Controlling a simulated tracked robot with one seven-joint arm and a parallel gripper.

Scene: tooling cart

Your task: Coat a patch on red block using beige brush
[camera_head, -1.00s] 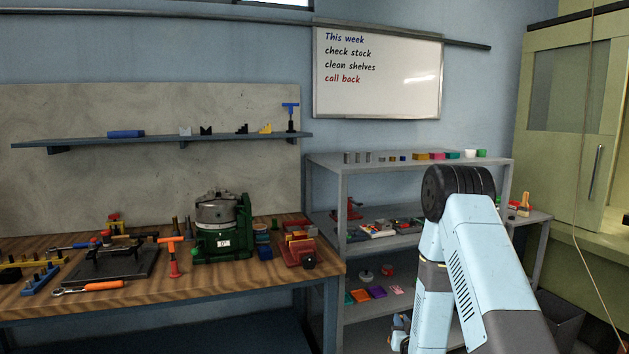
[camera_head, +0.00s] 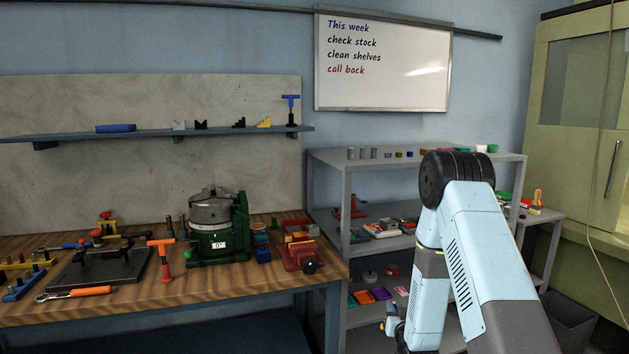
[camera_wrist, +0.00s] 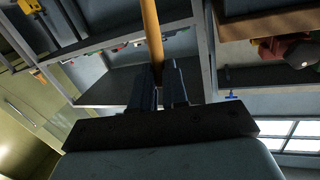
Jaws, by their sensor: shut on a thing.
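My gripper (camera_wrist: 158,78) is shut on a tan, round handle (camera_wrist: 152,30) in the wrist view. The handle fits the beige brush by its colour; it runs out of the top of the picture, so any bristles are not in view. In the head view my arm hides most of the gripper and I cannot make out the handle there. I cannot single out the red block: small coloured blocks stand on the grey shelf unit (camera_head: 335,160), partly hidden behind my arm.
A wooden bench (camera_head: 130,312) at left holds a green machine (camera_head: 216,228), a red vise (camera_head: 300,253) and hand tools. An orange-handled brush-like tool (camera_head: 536,200) stands on a low side surface at right. A dark bin (camera_head: 568,320) stands on the floor beside a green cabinet (camera_head: 570,130).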

